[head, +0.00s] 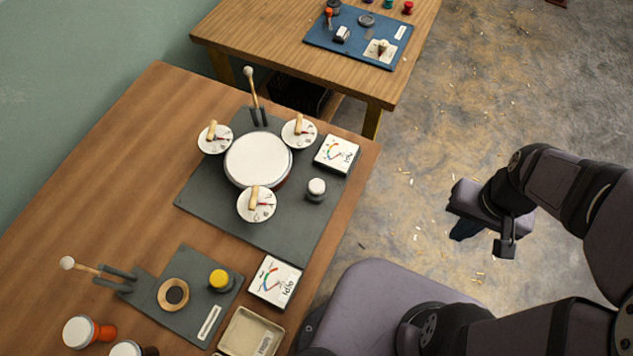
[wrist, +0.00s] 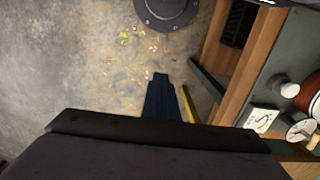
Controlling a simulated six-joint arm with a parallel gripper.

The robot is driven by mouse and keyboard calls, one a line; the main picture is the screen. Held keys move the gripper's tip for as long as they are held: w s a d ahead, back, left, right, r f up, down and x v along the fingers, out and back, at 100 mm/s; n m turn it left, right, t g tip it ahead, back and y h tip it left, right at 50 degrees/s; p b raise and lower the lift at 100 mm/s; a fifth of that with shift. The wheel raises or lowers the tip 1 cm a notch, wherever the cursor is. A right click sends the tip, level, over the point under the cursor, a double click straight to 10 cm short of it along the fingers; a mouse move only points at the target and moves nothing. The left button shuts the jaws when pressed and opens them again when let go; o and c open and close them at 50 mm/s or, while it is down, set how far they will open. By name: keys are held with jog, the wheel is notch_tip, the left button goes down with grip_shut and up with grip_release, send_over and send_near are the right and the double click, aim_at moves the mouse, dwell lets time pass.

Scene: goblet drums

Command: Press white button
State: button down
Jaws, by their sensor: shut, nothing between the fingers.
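The white button (head: 316,187) is a white round cap on a dark grey base. It stands on the grey mat (head: 285,229), to the right of and a little below the large drum in the head view. It also shows at the right of the wrist view (wrist: 289,90). My gripper (head: 463,232) is off to the right of the table, over the floor, well apart from the button. Its dark blue fingers show in the wrist view (wrist: 160,78); they are shut and empty.
A yellow button (head: 219,280), another card (head: 274,281) and a tray (head: 252,334) are nearer. A second table (head: 290,45) stands behind.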

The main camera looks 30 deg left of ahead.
notch_tip(320, 180, up, 6)
jog(key=n+t+y+p, duration=0.15)
jog(key=n+t, duration=0.75)
jog(key=n, duration=1.9)
send_over(315, 190)
jog(key=shift+s+r+h+p, duration=0.1)
jog(key=shift+h+p, duration=0.15)
jog(key=shift+p, duration=0.1)
jog(key=shift+f, duration=0.2)
notch_tip(315, 190, down, 8)
jog(key=b, duration=0.7)
jog(key=shift+f+b, duration=0.25)
jog(key=shift+b, duration=0.15)
jog(key=shift+f, duration=0.15)
